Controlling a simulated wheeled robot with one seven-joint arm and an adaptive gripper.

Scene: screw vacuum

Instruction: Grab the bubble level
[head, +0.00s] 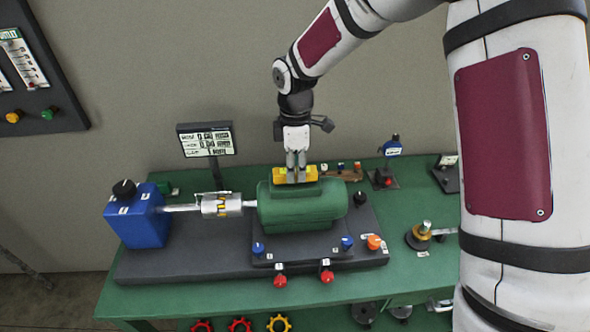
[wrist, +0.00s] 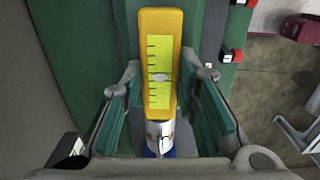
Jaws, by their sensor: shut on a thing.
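The bubble level (head: 309,174) is a small yellow-orange block on top of the green motor housing (head: 300,208) in the head view. In the wrist view the bubble level (wrist: 161,60) shows its yellow-green scale with dark marks and a pale bubble near the middle. My gripper (head: 296,178) comes down from above with its fingers at the level. In the wrist view my gripper (wrist: 160,85) has one finger on each side of the level, shut on it. Whether the level still touches the housing cannot be told.
A blue box (head: 138,220) with a black knob stands at the left, joined by a silver shaft (head: 221,205) to the housing. A small display (head: 206,140) stands behind. Red knobs (head: 280,281) and an orange button (head: 374,242) are along the front. All stand on the green table (head: 200,300).

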